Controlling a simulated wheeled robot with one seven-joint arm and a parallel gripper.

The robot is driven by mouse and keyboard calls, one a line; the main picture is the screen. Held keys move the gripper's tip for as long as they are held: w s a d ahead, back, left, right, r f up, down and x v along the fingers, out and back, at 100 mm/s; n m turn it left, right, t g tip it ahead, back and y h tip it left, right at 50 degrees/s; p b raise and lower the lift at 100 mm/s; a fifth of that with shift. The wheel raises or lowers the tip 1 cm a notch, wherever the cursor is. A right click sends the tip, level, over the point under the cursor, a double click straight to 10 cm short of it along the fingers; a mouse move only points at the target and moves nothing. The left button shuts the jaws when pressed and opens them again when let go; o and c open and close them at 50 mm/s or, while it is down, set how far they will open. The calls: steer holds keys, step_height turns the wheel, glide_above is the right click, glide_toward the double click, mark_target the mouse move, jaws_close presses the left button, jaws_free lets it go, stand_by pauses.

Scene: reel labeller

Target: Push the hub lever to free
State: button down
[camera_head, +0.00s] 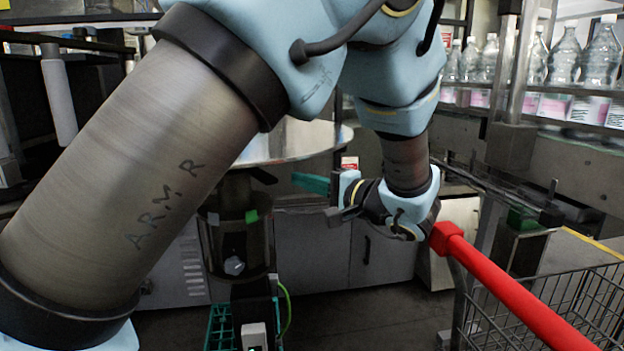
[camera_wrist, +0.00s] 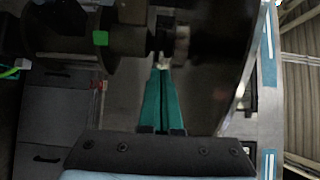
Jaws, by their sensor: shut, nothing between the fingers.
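The reel hub (camera_head: 236,240) is a dark upright cylinder under a large pale disc (camera_head: 290,140), partly hidden behind my arm. A green square mark (camera_head: 251,216) sits on its side. A short dark piece (camera_head: 263,175) sticks out near the hub top; I cannot tell if it is the lever. My gripper (camera_head: 300,181) has teal fingers pointing left towards the hub, a little to its right. In the wrist view the shut, empty fingers (camera_wrist: 162,72) point up at the dark hub parts (camera_wrist: 125,40), with the green mark (camera_wrist: 100,38) at left. Contact cannot be told.
A red-handled wire cart (camera_head: 520,295) stands at the front right. Shelves of clear bottles (camera_head: 565,60) and a conveyor rail (camera_head: 490,185) are at the right. Grey cabinets (camera_head: 340,250) stand behind. A green crate (camera_head: 220,325) is below the hub.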

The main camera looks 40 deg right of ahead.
steer(key=shift+p+x, duration=0.55)
steer(key=shift+x, duration=2.15)
steer(key=shift+a, duration=0.15)
